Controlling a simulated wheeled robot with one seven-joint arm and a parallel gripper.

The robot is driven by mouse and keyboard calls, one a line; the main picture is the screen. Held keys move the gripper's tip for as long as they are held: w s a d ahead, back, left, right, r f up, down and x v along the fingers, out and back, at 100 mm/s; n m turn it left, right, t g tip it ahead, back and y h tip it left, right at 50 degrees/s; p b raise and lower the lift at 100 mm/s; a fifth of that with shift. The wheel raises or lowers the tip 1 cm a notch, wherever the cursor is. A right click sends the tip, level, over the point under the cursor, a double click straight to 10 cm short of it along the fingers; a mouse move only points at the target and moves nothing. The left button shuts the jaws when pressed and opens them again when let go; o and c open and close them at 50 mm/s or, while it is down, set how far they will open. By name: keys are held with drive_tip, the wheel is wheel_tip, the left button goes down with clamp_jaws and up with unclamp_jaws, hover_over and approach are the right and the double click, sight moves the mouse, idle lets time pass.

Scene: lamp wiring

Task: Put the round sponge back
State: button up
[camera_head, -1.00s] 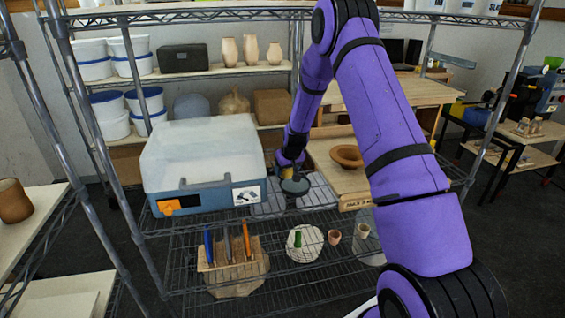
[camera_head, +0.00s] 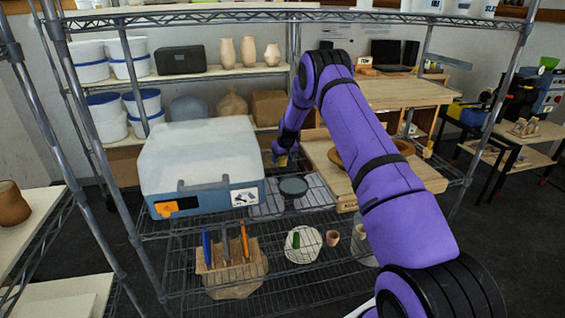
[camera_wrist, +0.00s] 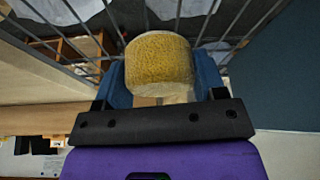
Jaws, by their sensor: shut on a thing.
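The round sponge (camera_wrist: 160,62) is a thick yellow disc with a pale side, seen close up in the wrist view. My gripper (camera_wrist: 160,80) is shut on it, with a blue finger on each side. In the head view a small yellow part of the sponge (camera_head: 282,160) shows at the end of my purple arm, beside the blue case and above the wire shelf. A dark round dish (camera_head: 293,187) sits on that shelf, a little in front of and below my gripper.
A wooden board (camera_head: 325,160) with a brown bowl partly hidden by my arm lies to the right.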

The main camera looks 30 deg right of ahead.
drive_tip(key=shift+f, duration=1)
drive_tip(key=shift+f, duration=0.15)
drive_tip(key=o, duration=0.9)
drive_tip(key=v, duration=1.2)
